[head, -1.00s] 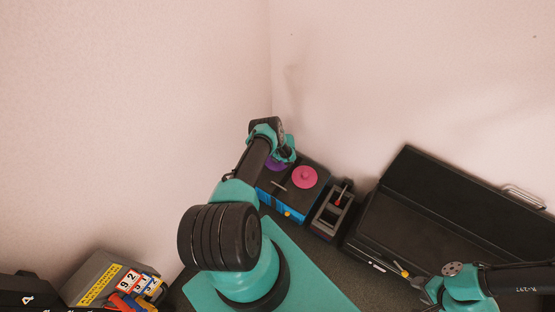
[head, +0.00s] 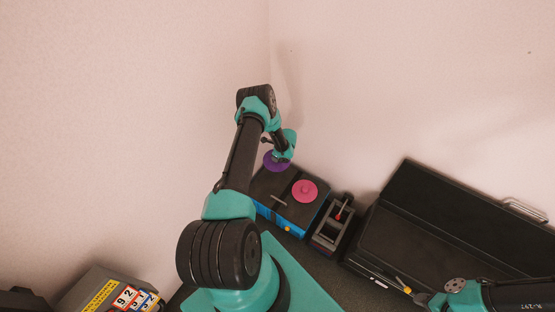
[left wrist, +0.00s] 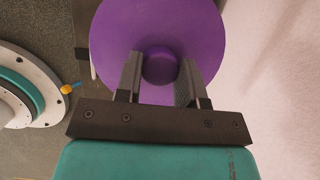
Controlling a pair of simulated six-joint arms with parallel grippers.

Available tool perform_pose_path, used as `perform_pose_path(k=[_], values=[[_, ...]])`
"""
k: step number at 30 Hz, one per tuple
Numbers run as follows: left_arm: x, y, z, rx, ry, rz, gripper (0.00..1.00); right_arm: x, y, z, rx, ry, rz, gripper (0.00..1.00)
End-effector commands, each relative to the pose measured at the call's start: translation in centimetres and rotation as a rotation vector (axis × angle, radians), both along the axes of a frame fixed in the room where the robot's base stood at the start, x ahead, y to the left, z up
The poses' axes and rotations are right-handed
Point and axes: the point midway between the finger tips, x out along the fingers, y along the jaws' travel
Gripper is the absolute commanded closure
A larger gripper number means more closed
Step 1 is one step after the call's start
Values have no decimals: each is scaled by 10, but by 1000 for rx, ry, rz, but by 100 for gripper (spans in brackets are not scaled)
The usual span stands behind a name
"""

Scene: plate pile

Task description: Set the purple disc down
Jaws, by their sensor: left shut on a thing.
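The purple disc (head: 275,164) is held by my left gripper (head: 280,156) above the far left part of a dark-topped box with blue sides (head: 266,213). In the left wrist view the disc (left wrist: 115,40) fills the upper middle, and my left gripper (left wrist: 160,75) is shut on its round central knob (left wrist: 160,66). A pink disc (head: 304,191) with a knob lies on the box top, right of the purple disc.
A small dark rack with a red item (head: 338,216) stands right of the box. A large open black case (head: 435,225) is further right. A grey bin with number cards (head: 125,297) is at lower left. Walls rise close behind the box.

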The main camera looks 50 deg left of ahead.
Motion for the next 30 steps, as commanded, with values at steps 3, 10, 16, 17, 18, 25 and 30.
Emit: perform_pose_path(k=[3,10,16,17,18,25,30], values=[[0,0,1,0,0,0,90,0,0,0,0,0,0,57],[0,0,1,0,0,0,90,0,0,0,0,0,0,57],[1,0,1,0,0,1,90,0,0,0,0,0,0,57],[2,-1,2,0,-1,3,90,0,0,0,0,0,0,57],[3,-2,3,0,-2,9,90,0,0,0,0,0,0,57],[27,-27,26,1,-4,118,90,0,0,0,0,0,0,57],[57,-70,61,0,-5,295,90,0,0,0,0,0,0,57]])
